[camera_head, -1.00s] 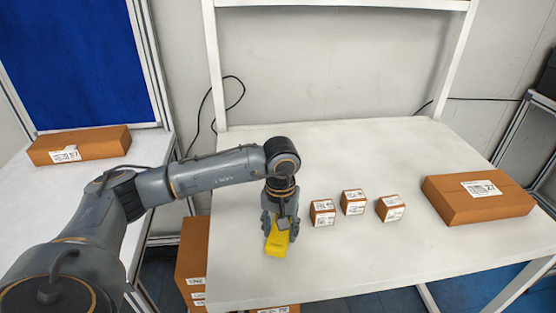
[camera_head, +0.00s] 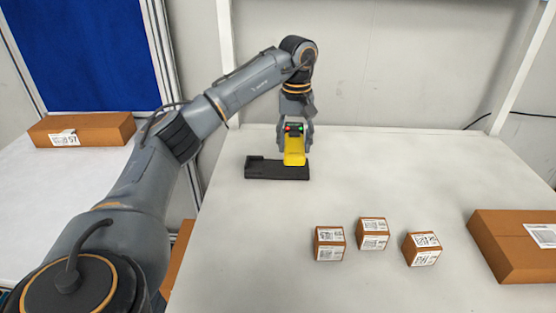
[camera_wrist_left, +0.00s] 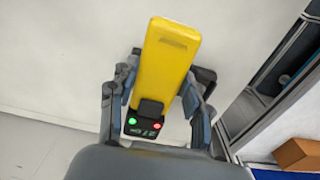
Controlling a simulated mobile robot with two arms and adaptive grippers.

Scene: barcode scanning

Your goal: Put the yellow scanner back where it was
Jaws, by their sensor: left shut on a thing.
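The yellow scanner (camera_head: 295,151) is held in my left gripper (camera_head: 295,138) at the back left of the white table. In the left wrist view the scanner (camera_wrist_left: 165,62) stands out between the two fingers of my left gripper (camera_wrist_left: 157,105), with a green and a red light on its dark end. My right gripper is not in view.
Three small labelled boxes (camera_head: 330,243) stand in a row nearer the front of the white table (camera_head: 400,170). A large flat carton (camera_head: 512,245) lies at the right. Another carton (camera_head: 80,130) lies on the left table. The table's middle back is clear.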

